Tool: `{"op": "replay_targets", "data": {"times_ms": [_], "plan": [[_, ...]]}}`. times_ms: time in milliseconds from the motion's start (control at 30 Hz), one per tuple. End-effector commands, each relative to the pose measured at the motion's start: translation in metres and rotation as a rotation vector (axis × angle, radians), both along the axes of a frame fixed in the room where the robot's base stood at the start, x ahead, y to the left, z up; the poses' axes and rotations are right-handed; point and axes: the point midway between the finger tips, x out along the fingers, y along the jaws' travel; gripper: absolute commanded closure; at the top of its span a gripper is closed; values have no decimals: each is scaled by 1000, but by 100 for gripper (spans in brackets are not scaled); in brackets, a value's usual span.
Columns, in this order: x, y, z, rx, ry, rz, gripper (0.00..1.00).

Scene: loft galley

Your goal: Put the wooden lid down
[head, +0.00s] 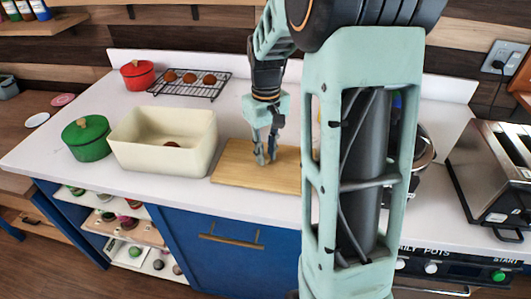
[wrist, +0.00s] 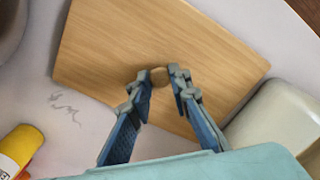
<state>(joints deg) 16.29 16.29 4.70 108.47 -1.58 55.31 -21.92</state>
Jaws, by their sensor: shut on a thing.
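The wooden lid (head: 228,172) is a flat, pale rectangular board to the right of the open cream bin (head: 140,157). It lies level at or just above the white counter; I cannot tell whether it touches. In the wrist view the lid (wrist: 110,50) fills the middle, with a small round knob (wrist: 158,70) between the fingertips. My gripper (head: 265,158) points down over the lid and is shut on its knob; it also shows in the wrist view (wrist: 159,77). My arm hides the lid's right end in the head view.
A green pot (head: 87,138) stands left of the bin, which holds a brown item (head: 172,144). A red pot (head: 138,76) and a rack (head: 190,82) with brown rolls stand behind. A toaster (head: 495,170) is at right. A yellow container (wrist: 18,150) shows in the wrist view.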

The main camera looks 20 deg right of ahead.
Motion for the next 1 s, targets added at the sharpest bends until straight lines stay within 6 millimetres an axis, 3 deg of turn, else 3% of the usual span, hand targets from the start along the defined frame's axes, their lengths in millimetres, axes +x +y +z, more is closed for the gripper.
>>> {"op": "replay_targets", "data": {"times_ms": [100,133,267,667,1000], "plan": [[0,0,-4,0,0,0,100],[0,0,-3,0,0,0,79],[0,0,-3,0,1,0,65],[1,0,6,-1,-2,0,65],[1,0,76,-1,-4,0,65]]}}
